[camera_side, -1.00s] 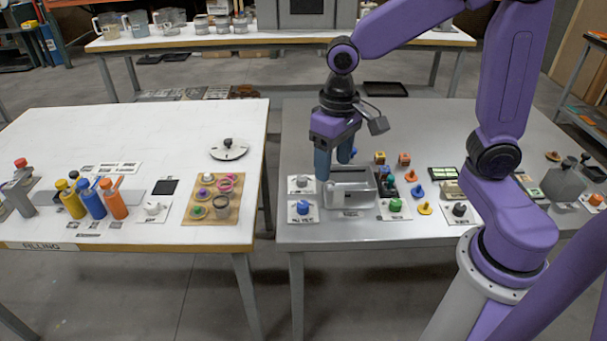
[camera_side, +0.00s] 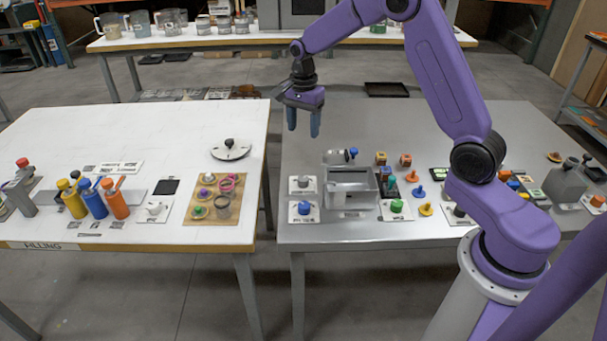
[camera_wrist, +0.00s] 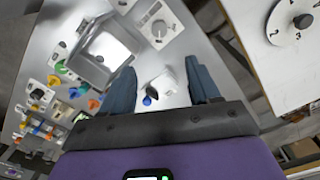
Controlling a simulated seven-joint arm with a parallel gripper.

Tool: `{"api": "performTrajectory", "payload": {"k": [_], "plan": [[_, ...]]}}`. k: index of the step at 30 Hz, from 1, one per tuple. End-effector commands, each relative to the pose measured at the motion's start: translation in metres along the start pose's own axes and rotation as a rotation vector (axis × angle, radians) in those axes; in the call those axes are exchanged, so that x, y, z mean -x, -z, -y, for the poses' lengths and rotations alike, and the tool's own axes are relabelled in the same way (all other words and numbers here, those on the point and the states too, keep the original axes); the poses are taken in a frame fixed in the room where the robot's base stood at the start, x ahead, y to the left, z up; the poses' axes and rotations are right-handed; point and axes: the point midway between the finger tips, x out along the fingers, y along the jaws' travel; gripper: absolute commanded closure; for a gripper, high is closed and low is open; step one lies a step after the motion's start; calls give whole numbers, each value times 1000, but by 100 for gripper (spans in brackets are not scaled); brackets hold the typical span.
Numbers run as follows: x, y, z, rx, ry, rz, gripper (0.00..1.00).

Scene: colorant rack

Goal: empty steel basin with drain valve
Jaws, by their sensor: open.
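The steel basin (camera_side: 350,200) is an open rectangular box near the left end of the grey table; it also shows in the wrist view (camera_wrist: 110,48) at upper left. The part of its interior in view looks bare. A green knob (camera_side: 397,205) on a white plate sits just right of it; I cannot tell which part is the drain valve. A small pale piece with a blue knob (camera_side: 350,154) lies behind the basin, and shows between my fingers in the wrist view (camera_wrist: 149,100). My gripper (camera_side: 303,125) is open and empty, pointing down above the table behind the basin.
Two knob plates (camera_side: 301,185) stand left of the basin. Orange and blue knobs (camera_side: 406,160) crowd its right. A white table (camera_side: 120,130) with bottles stands left across a gap. The grey table behind the basin is mostly clear.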

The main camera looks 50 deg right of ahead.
Motion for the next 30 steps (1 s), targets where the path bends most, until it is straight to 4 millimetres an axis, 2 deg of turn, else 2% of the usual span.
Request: {"api": "performTrajectory", "payload": {"k": [21, 25, 30], "plan": [[-128, -1, -1, 4, -4, 1, 39], [-147, -1, -2, 4, -4, 1, 39], [-162, 0, -1, 4, -1, 0, 39]]}}
